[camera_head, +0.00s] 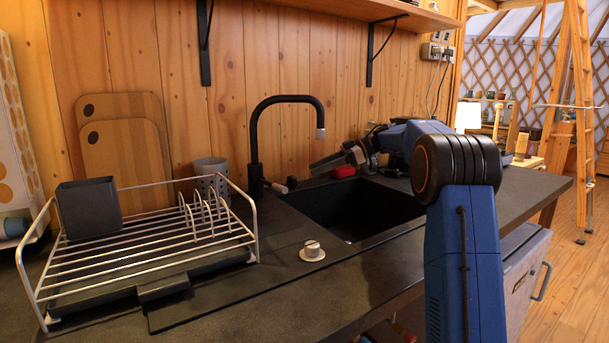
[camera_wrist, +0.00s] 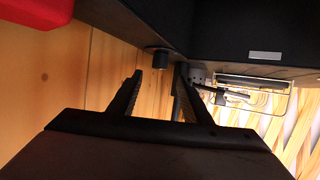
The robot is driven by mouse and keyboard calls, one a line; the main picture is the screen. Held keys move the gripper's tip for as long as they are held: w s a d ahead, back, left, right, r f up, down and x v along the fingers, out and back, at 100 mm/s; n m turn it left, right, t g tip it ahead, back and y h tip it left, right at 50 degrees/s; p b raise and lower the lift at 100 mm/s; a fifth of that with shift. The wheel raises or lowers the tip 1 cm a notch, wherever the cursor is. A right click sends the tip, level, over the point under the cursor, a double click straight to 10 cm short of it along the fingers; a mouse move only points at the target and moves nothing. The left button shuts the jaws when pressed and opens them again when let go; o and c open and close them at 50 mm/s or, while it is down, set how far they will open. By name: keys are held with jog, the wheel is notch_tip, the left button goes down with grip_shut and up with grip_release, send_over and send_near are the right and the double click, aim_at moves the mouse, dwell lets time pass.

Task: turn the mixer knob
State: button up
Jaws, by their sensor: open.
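The black mixer tap (camera_head: 254,145) stands at the back of the counter, behind the left end of the sink. Its small mixer knob (camera_head: 291,182) sticks out to the right from the tap's base, with a light end. In the wrist view, the knob (camera_wrist: 160,60) shows as a short dark cylinder between and beyond my fingertips. My gripper (camera_head: 314,167) reaches left over the back of the sink, just right of the knob and apart from it. In the wrist view, my gripper (camera_wrist: 160,72) is open with nothing between its fingers.
The dark sink (camera_head: 352,210) lies below my gripper. A red object (camera_head: 343,171) sits behind it at the wall. A dish rack (camera_head: 150,240) and a grey perforated holder (camera_head: 211,175) stand left of the tap. A white round fitting (camera_head: 312,251) sits on the front counter.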

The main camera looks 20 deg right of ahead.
jog(key=v, duration=0.7)
jog(key=shift+d, duration=0.1)
